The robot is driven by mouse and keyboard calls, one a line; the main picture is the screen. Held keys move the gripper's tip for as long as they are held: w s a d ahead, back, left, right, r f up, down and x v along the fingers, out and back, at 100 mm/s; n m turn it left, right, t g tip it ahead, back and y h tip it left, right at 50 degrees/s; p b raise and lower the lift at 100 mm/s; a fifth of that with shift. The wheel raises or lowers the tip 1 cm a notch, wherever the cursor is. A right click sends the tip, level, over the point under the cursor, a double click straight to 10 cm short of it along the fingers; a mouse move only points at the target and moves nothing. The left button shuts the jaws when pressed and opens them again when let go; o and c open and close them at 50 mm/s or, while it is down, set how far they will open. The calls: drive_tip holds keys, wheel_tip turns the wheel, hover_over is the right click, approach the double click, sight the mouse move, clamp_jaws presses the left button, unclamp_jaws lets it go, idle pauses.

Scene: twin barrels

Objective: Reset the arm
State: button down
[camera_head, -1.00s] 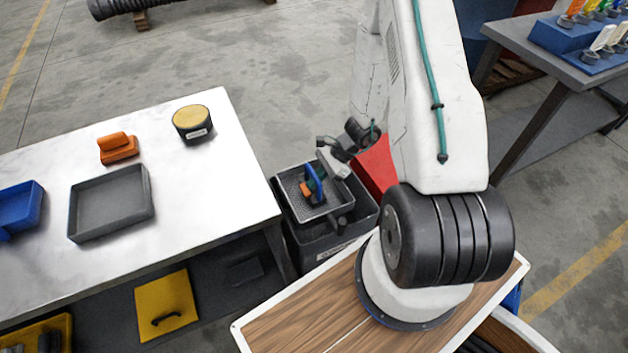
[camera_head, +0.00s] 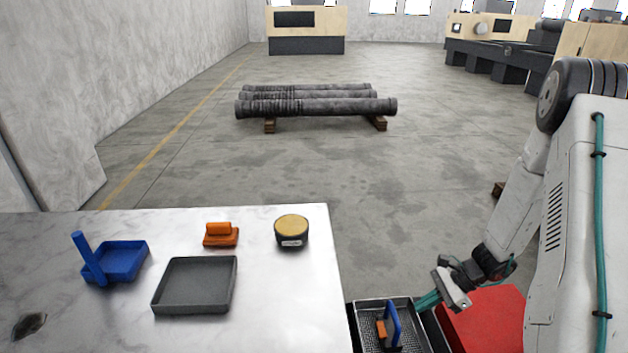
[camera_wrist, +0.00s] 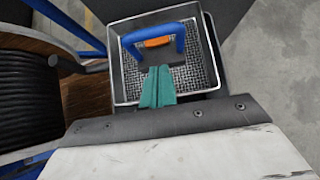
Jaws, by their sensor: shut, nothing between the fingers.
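My gripper (camera_head: 430,300) is at the lower right of the head view, with its green fingers shut and empty. It is beside and above a metal basket (camera_head: 367,342) with a perforated floor. In the wrist view the green fingers (camera_wrist: 158,88) point toward the basket (camera_wrist: 121,72). A blue handle (camera_head: 393,325) stands up in the basket, with an orange piece (camera_head: 381,329) beside it. The wrist view shows the blue handle (camera_wrist: 181,40) as an arch in front of the orange piece (camera_wrist: 156,41). Whether the fingertips touch anything is not clear.
A light table (camera_head: 270,320) bears a grey tray (camera_head: 195,285), a blue tray (camera_head: 122,260), an orange block (camera_head: 220,235) and a yellow-topped round tin (camera_head: 292,232). A red bin (camera_head: 485,318) is right of the basket. Dark pipes (camera_head: 315,105) lie on open floor beyond.

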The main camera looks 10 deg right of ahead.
drive_tip(key=s+a+r+n+h, duration=0.3)
drive_tip(key=s+r+n, duration=0.3)
drive_tip(key=r, duration=0.6)
drive_tip(key=s+a+r+n+h, duration=0.3)
drive_tip(key=s+a+r+n, duration=0.2)
drive_tip(key=r, duration=0.7)
drive_tip(key=s+a+r+n+h, duration=0.3)
drive_tip(key=s+r+n, duration=0.5)
drive_tip(key=r, duration=0.5)
drive_tip(key=shift+s+a, duration=0.35)
drive_tip(key=shift+a, duration=0.35)
